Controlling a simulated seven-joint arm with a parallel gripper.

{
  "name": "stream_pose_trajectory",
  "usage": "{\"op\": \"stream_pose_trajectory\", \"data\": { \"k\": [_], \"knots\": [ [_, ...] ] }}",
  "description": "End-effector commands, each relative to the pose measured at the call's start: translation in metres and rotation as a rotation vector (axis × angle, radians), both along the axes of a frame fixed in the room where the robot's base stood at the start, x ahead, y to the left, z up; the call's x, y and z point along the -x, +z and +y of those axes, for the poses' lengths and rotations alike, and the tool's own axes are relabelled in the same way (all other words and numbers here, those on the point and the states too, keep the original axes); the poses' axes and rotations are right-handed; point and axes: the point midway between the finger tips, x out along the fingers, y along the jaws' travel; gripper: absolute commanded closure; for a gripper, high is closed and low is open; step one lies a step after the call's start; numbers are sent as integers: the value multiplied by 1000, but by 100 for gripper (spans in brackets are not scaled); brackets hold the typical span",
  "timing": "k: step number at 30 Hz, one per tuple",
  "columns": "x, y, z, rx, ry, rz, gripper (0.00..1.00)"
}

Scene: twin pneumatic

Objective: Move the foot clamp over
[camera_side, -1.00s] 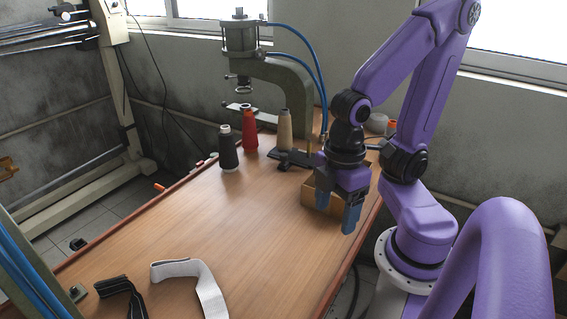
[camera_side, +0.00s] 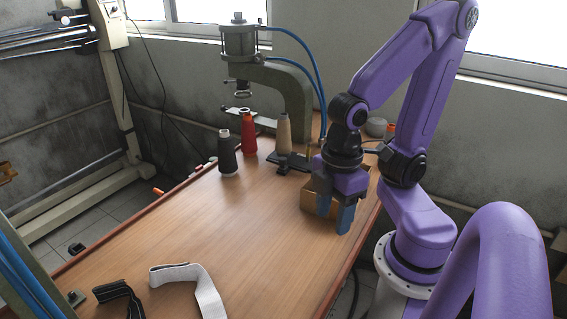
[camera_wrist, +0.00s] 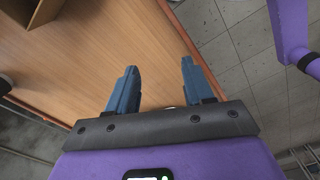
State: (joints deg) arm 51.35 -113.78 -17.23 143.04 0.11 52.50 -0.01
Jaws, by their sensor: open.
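A low, dark metal piece (camera_side: 290,163), which looks like the foot clamp, lies on the table beside the tan thread cone (camera_side: 284,135). A thin brass-coloured post stands close to it. My gripper (camera_side: 334,212) hangs above the right side of the table, nearer the camera than this piece and apart from it. Its blue fingers point down, open and empty. In the wrist view my gripper (camera_wrist: 158,68) is also open, over bare wood near the table edge. I cannot make out the clamp for certain there.
A cardboard box (camera_side: 309,198) stands just behind my fingers. A black cone (camera_side: 227,156) and a red cone (camera_side: 248,135) stand left of the tan one. A green press (camera_side: 240,42) stands at the back. White webbing (camera_side: 190,272) and black webbing (camera_side: 118,293) lie in front. The middle table is clear.

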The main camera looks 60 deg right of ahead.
Motion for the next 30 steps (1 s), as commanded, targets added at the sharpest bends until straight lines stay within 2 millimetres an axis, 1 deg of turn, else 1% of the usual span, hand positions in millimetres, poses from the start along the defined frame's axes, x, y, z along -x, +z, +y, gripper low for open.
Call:
{"op": "stream_pose_trajectory", "data": {
  "k": [2,5,8,9,14,15,17,21,23,24,26,27,29,30],
  "knots": [
    [-9,3,2,0,-32,0,48],
    [-29,8,4,1,-108,0,48],
    [-59,17,4,4,-214,1,48],
    [-72,20,2,5,-259,2,48],
    [-123,32,-12,8,-432,5,48],
    [-136,34,-18,9,-476,6,48],
    [-155,39,-28,10,-542,6,48],
    [-195,47,-59,12,-694,10,48],
    [-211,50,-76,13,-759,12,48],
    [-221,52,-88,13,-803,12,48],
    [-235,55,-107,14,-869,15,48],
    [-243,57,-121,14,-913,15,48],
    [-254,59,-142,15,-978,18,48],
    [-260,61,-157,15,-1021,18,48]
  ]
}}
